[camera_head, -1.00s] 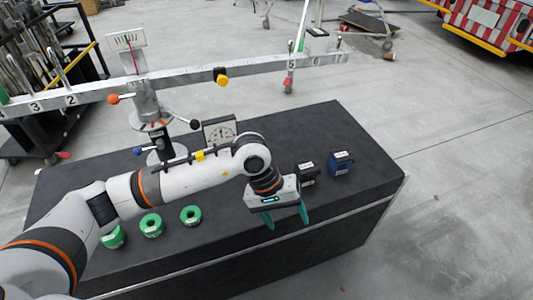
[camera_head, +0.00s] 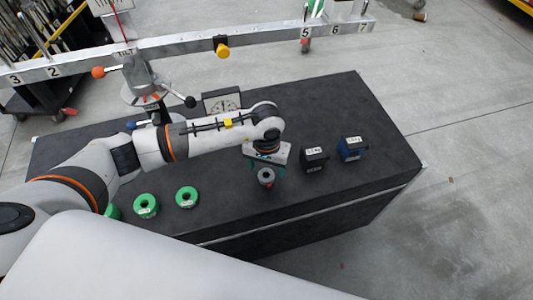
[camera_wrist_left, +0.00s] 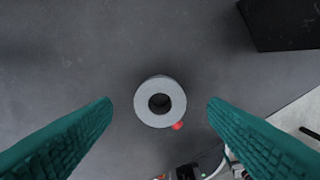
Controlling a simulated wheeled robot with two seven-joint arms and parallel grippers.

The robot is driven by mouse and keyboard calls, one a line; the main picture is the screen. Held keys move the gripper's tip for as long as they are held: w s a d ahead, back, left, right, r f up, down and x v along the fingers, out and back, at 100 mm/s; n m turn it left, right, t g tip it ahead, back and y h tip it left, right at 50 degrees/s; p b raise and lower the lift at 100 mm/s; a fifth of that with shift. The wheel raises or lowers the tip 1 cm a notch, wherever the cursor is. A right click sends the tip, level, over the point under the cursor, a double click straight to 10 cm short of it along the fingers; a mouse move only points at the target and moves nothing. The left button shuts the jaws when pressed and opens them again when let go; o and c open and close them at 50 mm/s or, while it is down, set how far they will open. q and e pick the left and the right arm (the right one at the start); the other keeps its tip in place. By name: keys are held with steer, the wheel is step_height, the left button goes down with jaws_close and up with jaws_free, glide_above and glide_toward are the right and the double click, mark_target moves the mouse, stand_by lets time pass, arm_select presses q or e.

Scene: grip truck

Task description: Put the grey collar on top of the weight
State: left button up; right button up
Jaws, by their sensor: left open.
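The grey collar (camera_head: 266,178), a ring with a dark central hole, is on the dark table in front of the black weight block. In the left wrist view the collar (camera_wrist_left: 144,101) lies between the green fingers, with a gap on both sides. My left gripper (camera_head: 266,167) is open, pointing down over the collar. A green weight (camera_head: 316,9) shows at the beam's right end, cut by the picture's top edge. Green ring weights (camera_head: 186,197) stand at the table's left front. I cannot tell which weight the task means. My right gripper is not in view.
The black block (camera_head: 314,159) and blue block (camera_head: 352,149) stand right of my gripper. A numbered balance beam (camera_head: 180,46) on a post crosses behind, with a dial box (camera_head: 221,100) below it. The table (camera_head: 350,100) is bare at right and back right.

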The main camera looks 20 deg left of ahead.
arm_select(q)
step_height(320, 180, down, 2)
steer(key=shift+f, duration=0.45)
steer(key=c, duration=0.9)
steer(key=shift+o, duration=1.2)
steer(key=c, duration=0.4)
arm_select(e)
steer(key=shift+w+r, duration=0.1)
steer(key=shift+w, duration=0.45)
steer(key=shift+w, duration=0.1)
arm_select(q)
steer(key=shift+r+p, duration=0.75)
steer(key=shift+r, duration=0.5)
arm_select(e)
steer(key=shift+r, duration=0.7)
